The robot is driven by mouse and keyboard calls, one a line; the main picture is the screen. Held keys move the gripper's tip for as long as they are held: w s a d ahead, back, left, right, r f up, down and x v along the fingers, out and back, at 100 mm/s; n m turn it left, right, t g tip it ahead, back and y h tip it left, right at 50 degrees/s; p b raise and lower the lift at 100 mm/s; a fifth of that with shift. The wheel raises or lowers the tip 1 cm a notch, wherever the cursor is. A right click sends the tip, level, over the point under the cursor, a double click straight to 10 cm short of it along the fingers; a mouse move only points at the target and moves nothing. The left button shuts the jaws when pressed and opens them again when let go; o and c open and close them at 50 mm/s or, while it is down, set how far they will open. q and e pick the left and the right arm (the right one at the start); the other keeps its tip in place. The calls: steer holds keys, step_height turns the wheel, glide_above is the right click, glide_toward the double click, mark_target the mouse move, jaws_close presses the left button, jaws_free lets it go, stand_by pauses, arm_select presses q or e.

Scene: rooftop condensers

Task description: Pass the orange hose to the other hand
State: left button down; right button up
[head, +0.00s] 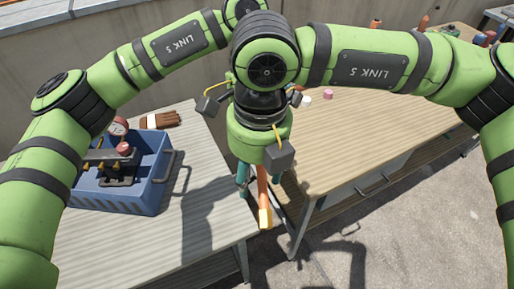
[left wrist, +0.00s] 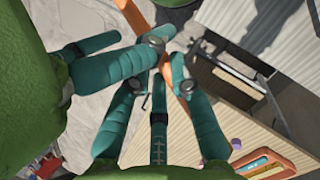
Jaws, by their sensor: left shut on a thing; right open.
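The orange hose (head: 263,188) hangs below the grippers in the head view, with a yellow end piece at its bottom. In the left wrist view the hose (left wrist: 132,16) runs from the top down between the teal fingers. My left gripper (left wrist: 158,76) is shut on the hose; in the head view it is mostly hidden behind the right hand. My right gripper (head: 258,182) is open around or beside the hose, very near the left one. Its fingers (left wrist: 132,52) reach in from the left in the left wrist view. Whether they touch the hose is unclear.
A blue crate (head: 146,192) with a gauge and fittings stands on the left table (head: 120,255). Brown gloves (head: 160,119) lie behind it. The right table (head: 375,125) bears small pink and white pieces (head: 328,94). A gap separates the tables below the hose. A concrete wall stands behind.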

steer(key=shift+f, duration=1.4)
steer(key=shift+c, duration=0.4)
steer(key=shift+a, duration=0.1)
jaws_close()
arm_select(q)
steer(key=c, duration=1)
jaws_free()
steer(key=shift+c, duration=0.2)
steer(key=shift+r, duration=0.1)
